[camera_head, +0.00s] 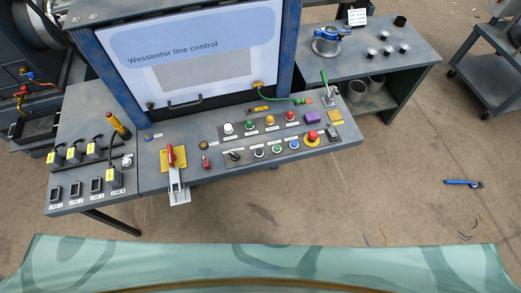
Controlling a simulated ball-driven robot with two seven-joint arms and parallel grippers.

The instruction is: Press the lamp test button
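The control panel (215,142) is the sloped grey desk below the screen. Its upper row has round white (227,128), green (249,125), amber (270,120) and red (290,116) caps. Its lower row has a black selector knob (235,155), a dark button (258,152), a green button (276,149) and a blue button (294,145). The small labels are too blurred to read, so I cannot tell which one is the lamp test button. Neither gripper is in view.
A red mushroom button (312,135) on yellow sits right of the blue button. A red-handled lever (172,156) stands at the panel's left and a green-handled lever (325,83) at its right. The screen (185,50) rises behind. The floor in front is mostly clear.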

